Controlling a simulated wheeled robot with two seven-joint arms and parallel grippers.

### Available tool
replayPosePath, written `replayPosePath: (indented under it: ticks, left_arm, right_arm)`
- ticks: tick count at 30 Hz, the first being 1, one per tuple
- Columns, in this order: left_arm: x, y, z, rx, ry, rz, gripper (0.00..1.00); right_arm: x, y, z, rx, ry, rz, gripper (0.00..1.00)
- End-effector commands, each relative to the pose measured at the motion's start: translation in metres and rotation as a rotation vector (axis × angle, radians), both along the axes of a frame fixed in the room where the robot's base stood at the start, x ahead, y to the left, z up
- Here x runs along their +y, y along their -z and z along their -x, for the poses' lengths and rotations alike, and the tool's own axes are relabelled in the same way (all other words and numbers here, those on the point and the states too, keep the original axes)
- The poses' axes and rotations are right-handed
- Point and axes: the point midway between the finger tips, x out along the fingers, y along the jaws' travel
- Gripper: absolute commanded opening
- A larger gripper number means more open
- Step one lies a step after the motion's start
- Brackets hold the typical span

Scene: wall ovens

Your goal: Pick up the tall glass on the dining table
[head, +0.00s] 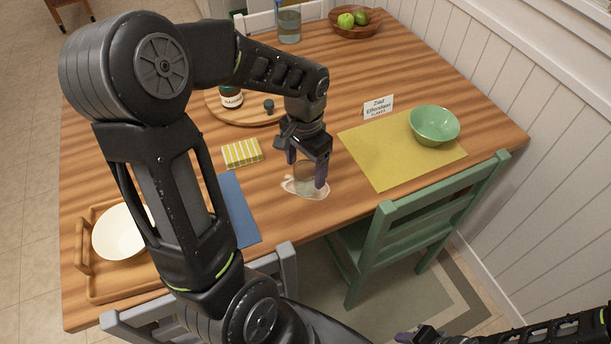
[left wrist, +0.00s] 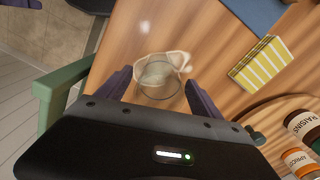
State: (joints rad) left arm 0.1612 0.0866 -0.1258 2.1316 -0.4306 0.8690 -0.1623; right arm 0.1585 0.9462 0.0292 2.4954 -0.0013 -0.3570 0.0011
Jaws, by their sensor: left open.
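A clear glass (head: 303,184) stands on the dining table (head: 350,75) near its front edge, with a pale patch of light around its base. My left gripper (head: 308,170) is open over this glass, its dark purple fingers on either side. In the left wrist view the round rim of the glass (left wrist: 158,82) lies between the spread fingers (left wrist: 160,90); contact cannot be told. A tall clear vessel with liquid (head: 289,26) stands at the far edge. My right gripper (head: 418,337) is partly cut off at the lower right.
A yellow striped cloth (head: 242,153), a round wooden board (head: 225,113) with a jar, and a blue mat (head: 238,205) lie to the left. A yellow mat (head: 385,160) with a green bowl (head: 434,122) lies right. A green chair (head: 420,225) stands at the front edge.

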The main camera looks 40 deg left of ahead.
Motion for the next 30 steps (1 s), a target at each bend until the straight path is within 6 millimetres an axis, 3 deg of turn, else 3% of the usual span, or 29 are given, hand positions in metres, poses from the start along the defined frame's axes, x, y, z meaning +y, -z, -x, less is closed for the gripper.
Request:
replayPosePath:
  ticks: [3, 7, 25, 30]
  left_arm:
    - [-0.001, 0.019, 0.001, 0.004, -0.001, 0.000, 0.76]
    - [-0.001, 0.030, 0.001, 0.002, -0.001, 0.001, 0.76]
    - [0.000, 0.031, 0.000, 0.000, -0.001, 0.000, 0.76]
    - [0.000, 0.031, 0.000, 0.000, -0.001, 0.000, 0.63]
  right_arm:
    - [0.000, -0.002, 0.000, 0.000, 0.000, 0.000, 0.36]
    - [0.000, -0.002, 0.000, 0.000, 0.000, 0.000, 0.36]
    - [0.000, -0.001, 0.000, 0.000, 0.000, 0.000, 0.36]
    - [0.000, -0.001, 0.000, 0.000, 0.000, 0.000, 0.36]
